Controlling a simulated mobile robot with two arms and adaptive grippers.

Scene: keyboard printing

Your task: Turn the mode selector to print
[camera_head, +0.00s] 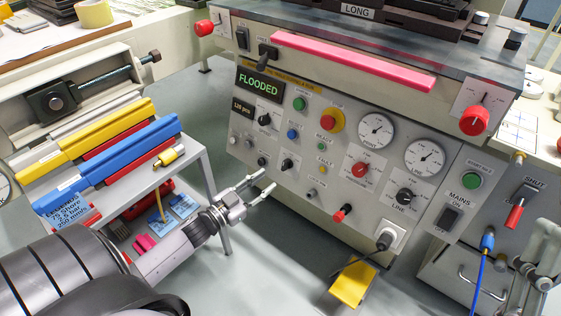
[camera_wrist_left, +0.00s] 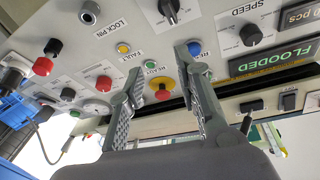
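The grey control panel (camera_head: 345,225) carries several knobs. A black knob on a white plate (camera_head: 287,163), left of the yellow fault lamp, looks like the mode selector; its label is too small to read. It also shows at the top of the left wrist view (camera_wrist_left: 168,10), label cut off. My left gripper (camera_head: 267,181) is open and empty, in front of the panel and just left of and below that knob, apart from it. Its spread fingers show in the left wrist view (camera_wrist_left: 163,63). A grey part that looks like my right gripper (camera_head: 540,262) is at the lower right edge.
The speed knob (camera_head: 265,119), red emergency button (camera_head: 333,120) and lock pin (camera_head: 313,194) are close by on the panel. A shelf with yellow and blue squeegees (camera_head: 110,160) stands left. A yellow pedal (camera_head: 353,286) is below. The floor between is clear.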

